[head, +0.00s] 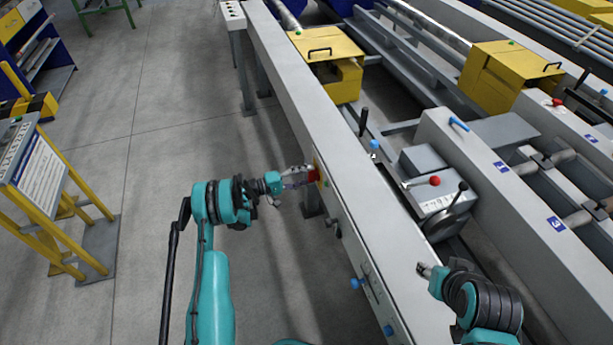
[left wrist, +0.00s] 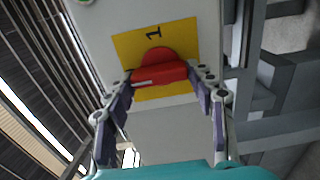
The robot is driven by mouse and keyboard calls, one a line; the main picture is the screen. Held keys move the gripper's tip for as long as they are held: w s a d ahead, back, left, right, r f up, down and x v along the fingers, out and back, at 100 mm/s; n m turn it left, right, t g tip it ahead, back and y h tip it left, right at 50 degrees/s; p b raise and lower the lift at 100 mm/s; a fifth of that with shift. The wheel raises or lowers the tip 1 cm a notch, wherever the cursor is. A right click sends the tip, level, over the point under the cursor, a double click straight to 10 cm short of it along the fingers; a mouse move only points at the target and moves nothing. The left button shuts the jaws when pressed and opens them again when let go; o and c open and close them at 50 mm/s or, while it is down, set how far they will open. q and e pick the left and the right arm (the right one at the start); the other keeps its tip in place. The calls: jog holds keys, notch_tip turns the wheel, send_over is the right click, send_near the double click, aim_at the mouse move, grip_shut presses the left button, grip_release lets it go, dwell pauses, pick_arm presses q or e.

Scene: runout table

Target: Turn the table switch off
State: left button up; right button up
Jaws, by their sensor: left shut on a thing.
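The table switch is a red rotary knob (left wrist: 158,62) on a yellow plate (left wrist: 185,36) marked "1", on the side of the long grey table beam. In the head view the red knob (head: 312,176) shows at the beam's left face. My left gripper (head: 303,177) reaches it from the left. In the left wrist view its two fingers (left wrist: 163,78) are on either side of the knob's handle and shut on it; the fingertips hide the handle's ends. My right gripper (head: 424,269) is over the table at lower right, away from the switch; its fingers are too small to read.
The grey beam (head: 275,75) runs from back left to front right. Blue knobs (head: 355,283) and a dark handle stick out of its side below the switch. A lever with a red ball (head: 435,181) stands on the table. Open floor (head: 150,150) lies left; a sign stand (head: 40,175) is farther left.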

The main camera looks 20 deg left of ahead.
dwell(0.4)
pick_arm(q)
jog(key=o, duration=1.2)
jog(key=shift+c, duration=0.2)
jog(key=v, duration=1.2)
